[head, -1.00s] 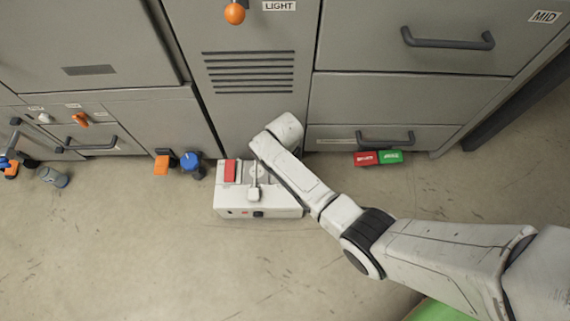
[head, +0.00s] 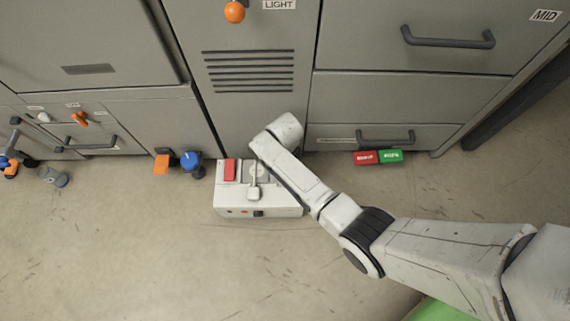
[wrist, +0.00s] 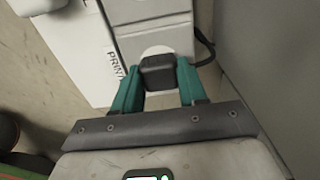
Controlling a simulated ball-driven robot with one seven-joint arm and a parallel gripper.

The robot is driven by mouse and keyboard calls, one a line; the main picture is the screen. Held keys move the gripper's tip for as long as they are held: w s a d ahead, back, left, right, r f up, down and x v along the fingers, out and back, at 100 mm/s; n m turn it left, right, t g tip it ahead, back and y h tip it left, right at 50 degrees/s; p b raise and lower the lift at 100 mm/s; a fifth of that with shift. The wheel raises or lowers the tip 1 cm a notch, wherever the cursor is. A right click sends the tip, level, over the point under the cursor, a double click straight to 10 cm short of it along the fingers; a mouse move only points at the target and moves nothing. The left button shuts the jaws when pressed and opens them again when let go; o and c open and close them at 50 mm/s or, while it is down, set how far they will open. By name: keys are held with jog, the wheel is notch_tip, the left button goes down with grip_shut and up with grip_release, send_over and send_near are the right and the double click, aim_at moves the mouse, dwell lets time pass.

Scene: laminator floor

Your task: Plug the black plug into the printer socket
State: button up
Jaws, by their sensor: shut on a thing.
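My gripper (wrist: 160,92), with teal fingers, is shut on the black plug (wrist: 159,72) in the wrist view. A pale round face shows just beyond the plug, partly covered by it; I cannot tell whether it is the socket or whether the plug touches it. White casing (wrist: 82,55) beside it bears a label whose visible part reads "PRINT". In the head view my arm reaches to the right side of a white box (head: 240,201) on the floor. The gripper and plug cannot be made out there.
The box carries a red block (head: 229,170) and stands before grey cabinets (head: 250,100). A black cable (wrist: 206,46) runs at the wrist view's upper right. Red (head: 365,157) and green (head: 390,156) blocks lie right of my arm. The front floor is clear.

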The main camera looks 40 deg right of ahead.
jog(key=shift+f, duration=0.1)
jog(key=o, duration=1.1)
jog(key=shift+o, duration=0.3)
jog(key=o, duration=0.4)
jog(key=shift+r+p, duration=3.5)
jog(key=shift+p, duration=0.1)
